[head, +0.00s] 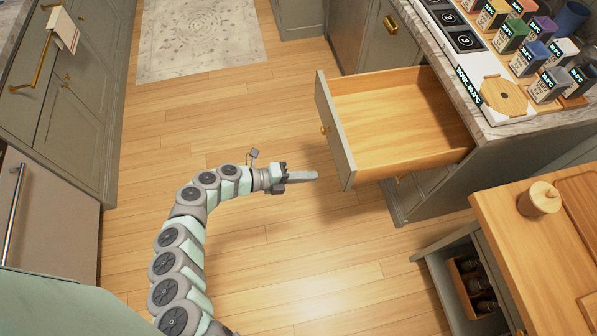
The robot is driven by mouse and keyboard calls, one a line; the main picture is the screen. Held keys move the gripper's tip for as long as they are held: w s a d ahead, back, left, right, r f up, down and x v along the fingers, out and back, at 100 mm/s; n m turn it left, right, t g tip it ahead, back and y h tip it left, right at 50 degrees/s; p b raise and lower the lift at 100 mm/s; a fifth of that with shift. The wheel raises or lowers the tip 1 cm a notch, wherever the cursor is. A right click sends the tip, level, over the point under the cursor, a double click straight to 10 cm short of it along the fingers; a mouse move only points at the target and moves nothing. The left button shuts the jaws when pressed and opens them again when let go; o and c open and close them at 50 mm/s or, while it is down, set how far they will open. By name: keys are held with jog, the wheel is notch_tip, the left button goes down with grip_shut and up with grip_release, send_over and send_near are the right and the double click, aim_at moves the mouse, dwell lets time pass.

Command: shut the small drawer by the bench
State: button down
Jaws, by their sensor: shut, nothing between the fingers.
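A wooden drawer (400,112) with a grey-green front (334,132) and a small brass knob (323,130) is pulled far out of the counter cabinet at the upper right. Its inside looks empty. My gripper (314,176) is shut and empty, pointing right, just left of the near end of the drawer front. It looks apart from the front, though the depth between them is hard to judge. A wooden-topped bench (510,235) stands at the lower right.
Under the bench, an open grey compartment holds a wooden rack (458,283) with dark bottles. The marble counter (490,125) carries several labelled containers and a round wooden lid (503,95). Cabinets (75,130) line the left. The wood floor (200,115) between is clear, with a rug (198,35) farther back.

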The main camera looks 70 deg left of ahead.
aim_at(343, 172)
jog(key=x, duration=0.5)
jog(key=r+x, duration=0.1)
jog(key=x, duration=0.2)
jog(key=shift+w+d+r, duration=0.1)
jog(key=shift+w+r, duration=0.05)
jog(key=shift+w, duration=0.05)
